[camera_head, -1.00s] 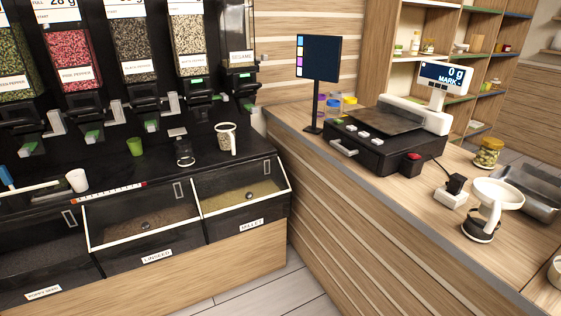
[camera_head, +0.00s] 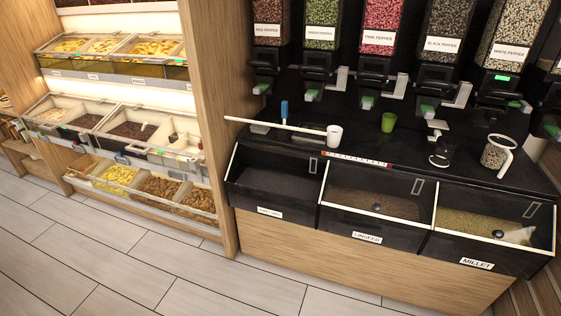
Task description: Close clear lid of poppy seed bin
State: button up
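The poppy seed bin (camera_head: 300,207) is the left one of three dark bins in the counter front. Its label is small and blurred now, but it read as poppy seed in the earlier frame. Dark contents show inside. A pale strip (camera_head: 270,125) runs above the bin's back edge and sticks out to the left; it looks like the edge of the clear lid standing raised. The clear pane itself is hard to make out. No knob shows over this bin's opening, unlike its neighbours. My gripper is not in view.
The linseed bin (camera_head: 345,222) and millet bin (camera_head: 450,247) adjoin on the right, with pale-edged covers and dark knobs. A white cup (camera_head: 334,136), green cup (camera_head: 388,122) and jars stand behind. A wooden post (camera_head: 217,130) borders the left. The tiled floor (camera_head: 130,265) is clear.

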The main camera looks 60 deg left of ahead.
aim_at(276, 124)
jog(key=u, duration=1.2)
jog(key=i+j, duration=0.15)
jog(key=j, duration=0.2)
jog(key=i+j, duration=0.15)
jog(key=j, duration=0.2)
jog(key=i+j+u, duration=0.1)
jog(key=j, duration=0.25)
jog(key=i+j, duration=0.2)
jog(key=j, duration=0.15)
